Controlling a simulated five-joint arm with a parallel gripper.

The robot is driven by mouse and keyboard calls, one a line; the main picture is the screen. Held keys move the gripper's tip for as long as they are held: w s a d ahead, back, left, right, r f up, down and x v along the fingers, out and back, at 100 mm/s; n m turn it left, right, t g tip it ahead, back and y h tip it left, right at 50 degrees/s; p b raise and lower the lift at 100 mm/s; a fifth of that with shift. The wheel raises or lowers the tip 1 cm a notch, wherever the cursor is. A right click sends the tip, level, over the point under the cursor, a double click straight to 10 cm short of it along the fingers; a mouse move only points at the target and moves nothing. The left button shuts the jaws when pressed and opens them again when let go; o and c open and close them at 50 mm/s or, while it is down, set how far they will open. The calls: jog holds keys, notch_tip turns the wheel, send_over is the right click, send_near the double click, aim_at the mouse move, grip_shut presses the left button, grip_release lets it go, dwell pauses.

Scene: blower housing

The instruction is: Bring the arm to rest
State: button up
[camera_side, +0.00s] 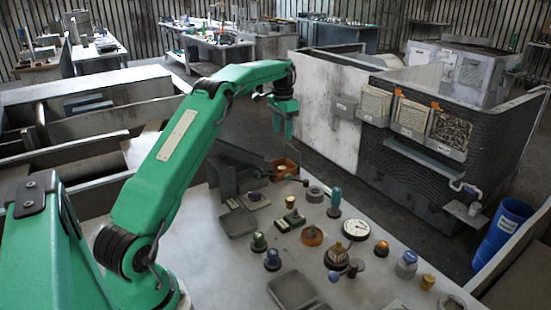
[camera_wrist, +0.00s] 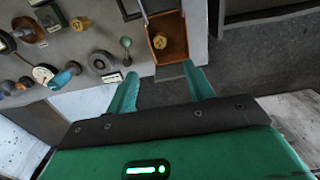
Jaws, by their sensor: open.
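My green arm reaches across the side view from the lower left, and its forearm runs out to the right. My gripper (camera_side: 284,125) hangs fingers-down at the end of it, above the far end of the work table (camera_side: 215,270). It is open. In the wrist view my gripper (camera_wrist: 160,72) shows its two green fingers apart, with nothing between them. An orange-brown box (camera_wrist: 172,25) lies just beyond the fingertips, with a small yellow round piece (camera_wrist: 159,41) in it. The gripper is apart from both. In the side view the box (camera_side: 291,178) stands below the gripper.
Several small parts stand on the table, among them a white-faced dial (camera_side: 356,229), a teal-topped piece (camera_side: 335,198) and a grey tray (camera_side: 292,291). A grey walled enclosure (camera_side: 335,120) rises right of the gripper. A blue barrel (camera_side: 500,232) stands at the far right.

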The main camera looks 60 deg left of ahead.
dwell(0.3)
jog(key=s+d+r+t, duration=0.1)
jog(key=s+d+r, duration=0.5)
jog(key=d, duration=0.4)
jog(key=s+d+r+t, duration=0.1)
jog(key=s+d+r, duration=0.3)
jog(key=d+r, duration=0.45)
jog(key=s+d+f+t, duration=0.1)
jog(key=s+d+f, duration=0.2)
jog(key=s+d, duration=0.4)
jog(key=s+d+f+t, duration=0.2)
jog(key=s+d, duration=0.4)
jog(key=s, duration=0.8)
jog(key=shift+s+d+f+t, duration=0.2)
jog(key=shift+d+f+t, duration=0.15)
jog(key=shift+f, duration=0.2)
